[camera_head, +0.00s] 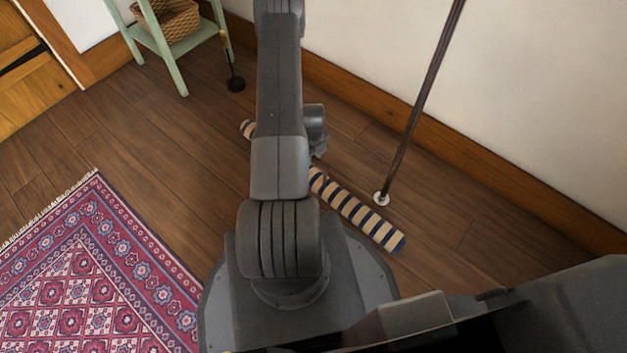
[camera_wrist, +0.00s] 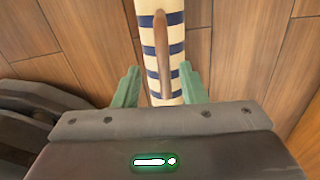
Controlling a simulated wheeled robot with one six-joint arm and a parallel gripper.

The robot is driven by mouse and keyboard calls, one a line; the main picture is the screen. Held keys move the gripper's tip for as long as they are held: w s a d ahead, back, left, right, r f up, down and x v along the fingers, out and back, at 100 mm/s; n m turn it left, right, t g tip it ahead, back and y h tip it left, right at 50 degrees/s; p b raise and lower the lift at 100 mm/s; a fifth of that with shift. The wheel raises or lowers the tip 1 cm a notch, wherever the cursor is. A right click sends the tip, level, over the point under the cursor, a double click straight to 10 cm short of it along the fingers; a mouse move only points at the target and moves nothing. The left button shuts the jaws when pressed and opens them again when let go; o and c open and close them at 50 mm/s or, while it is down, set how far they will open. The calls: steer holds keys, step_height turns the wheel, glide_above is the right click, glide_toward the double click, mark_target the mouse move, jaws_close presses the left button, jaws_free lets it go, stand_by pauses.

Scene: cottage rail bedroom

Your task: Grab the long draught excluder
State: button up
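The long draught excluder (camera_head: 357,212) is a cream roll with dark blue stripes, lying on the wooden floor. My arm hides its middle in the head view; both ends show. In the wrist view the draught excluder (camera_wrist: 177,30) runs up from between my fingers, with a narrow brown strip along its top. My gripper (camera_wrist: 160,84) is open, with one green finger on each side of the roll. I cannot tell whether the fingers touch it. In the head view my gripper is mostly hidden behind my arm.
A thin dark pole (camera_head: 421,104) stands on a small white foot close to the draught excluder's right part. The wall's skirting board (camera_head: 480,150) runs behind. A green stand (camera_head: 160,42) with a wicker basket (camera_head: 170,20) is at upper left. A patterned rug (camera_head: 100,275) lies at lower left.

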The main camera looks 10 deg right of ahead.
mark_target(315, 162)
steer(key=f, duration=0.1)
steer(key=f+b, duration=0.1)
steer(key=f, duration=0.1)
steer(key=f+b, duration=0.1)
steer(key=shift+s+d+f, duration=0.15)
steer(key=shift+d+f, duration=0.2)
steer(key=shift+f, duration=0.05)
steer(key=shift+r, duration=0.1)
jaws_close()
stand_by(0.9)
